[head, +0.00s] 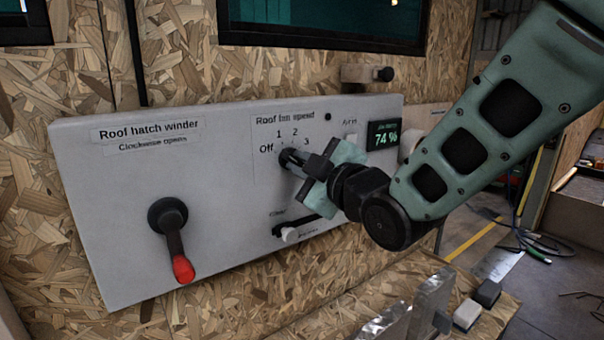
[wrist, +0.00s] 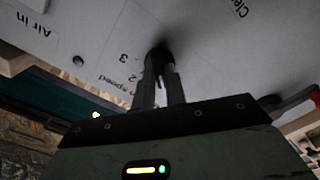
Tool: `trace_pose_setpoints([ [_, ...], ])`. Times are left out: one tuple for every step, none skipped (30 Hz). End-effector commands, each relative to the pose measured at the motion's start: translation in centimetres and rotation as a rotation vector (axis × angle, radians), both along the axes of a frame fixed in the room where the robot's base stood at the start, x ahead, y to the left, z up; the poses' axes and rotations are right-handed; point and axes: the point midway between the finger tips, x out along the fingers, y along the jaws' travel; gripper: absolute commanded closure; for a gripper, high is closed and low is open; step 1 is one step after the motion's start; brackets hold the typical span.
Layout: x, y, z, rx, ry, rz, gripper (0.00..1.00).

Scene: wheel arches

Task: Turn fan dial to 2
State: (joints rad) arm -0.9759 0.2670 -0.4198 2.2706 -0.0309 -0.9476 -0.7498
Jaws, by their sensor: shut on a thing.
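The fan dial (head: 285,155) is a small black knob on the light grey panel (head: 225,220), under the label "Roof fan speed". The marks Off, 1, 2 and 3 run around it from left to right. My gripper (head: 296,161) reaches in from the right with its fingers shut on the dial. In the wrist view the two dark fingers (wrist: 161,82) close around the dark dial (wrist: 160,52), with the marks 2 and 3 upside down beside it. The fingers cover most of the dial, so I cannot tell which mark its pointer faces.
A winder crank (head: 168,216) with a red handle (head: 183,269) is at the panel's left. A slider with a white knob (head: 290,235) lies just below my gripper. A display (head: 383,134) reads 74 %. A wooden shelf (head: 400,285) with small blocks is below.

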Motion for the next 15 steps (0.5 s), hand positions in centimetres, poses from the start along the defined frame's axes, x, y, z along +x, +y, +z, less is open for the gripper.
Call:
trace_pose_setpoints([
  [0.07,-0.15,-0.46,0.034,0.018,-0.002,1.0],
  [0.08,-0.15,-0.5,0.056,0.033,-0.003,1.0],
  [0.08,-0.18,-0.49,0.087,0.052,-0.003,1.0],
  [0.08,-0.19,-0.54,0.108,0.069,-0.003,1.0],
  [0.07,-0.18,-0.56,0.133,0.084,-0.002,1.0],
  [0.09,-0.22,-0.55,0.164,0.106,-0.003,1.0],
  [0.08,-0.19,-0.54,0.188,0.122,-0.002,1.0],
  [0.12,-0.23,-0.55,0.212,0.137,-0.003,1.0],
  [0.08,-0.19,-0.55,0.243,0.159,-0.002,1.0],
  [0.11,-0.25,-0.54,0.266,0.174,-0.003,1.0],
  [0.09,-0.22,-0.6,0.29,0.192,-0.003,1.0],
  [0.1,-0.24,-0.57,0.321,0.212,-0.002,1.0],
  [0.1,-0.23,-0.55,0.345,0.228,-0.002,1.0],
  [0.1,-0.23,-0.53,0.369,0.244,-0.002,1.0],
  [0.1,-0.24,-0.59,0.399,0.266,-0.003,1.0],
])
